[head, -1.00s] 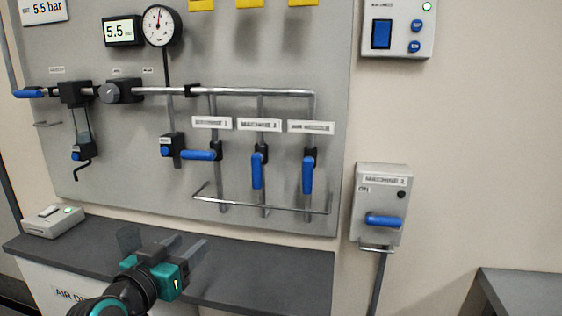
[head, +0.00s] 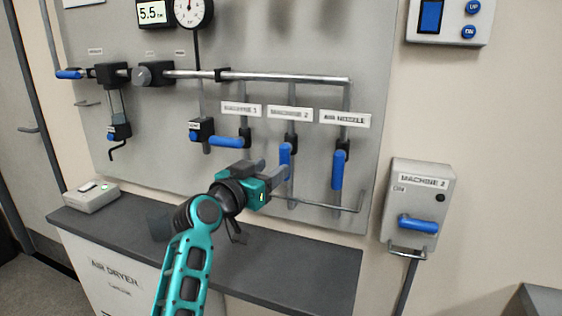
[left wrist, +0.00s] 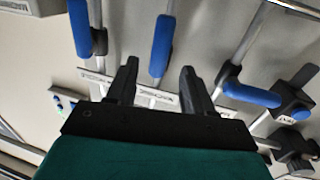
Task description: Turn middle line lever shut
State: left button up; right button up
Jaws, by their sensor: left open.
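The middle line lever (head: 285,160), blue, hangs straight down along its pipe under the "MACHINE 2" label (head: 289,114). My left gripper (head: 273,170) is open and empty just in front of it, partly covering its lower end. In the left wrist view the middle lever (left wrist: 164,45) shows beyond the gap between the two open fingers (left wrist: 158,75); I cannot tell whether they touch it. The "MACHINE 1" lever (head: 227,142) lies level, across its pipe. The "AIR NOZZLE" lever (head: 338,170) hangs down. My right gripper is out of view.
A thin rail (head: 330,208) runs across the panel below the levers. The dark counter (head: 290,268) is below, with a small grey box (head: 92,197) at its left. A wall switch box (head: 421,195) with a blue handle is at right.

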aim_at(282, 162)
pick_arm(q)
jog(key=shift+x, duration=2.55)
jog(key=shift+c, duration=0.2)
grip_shut()
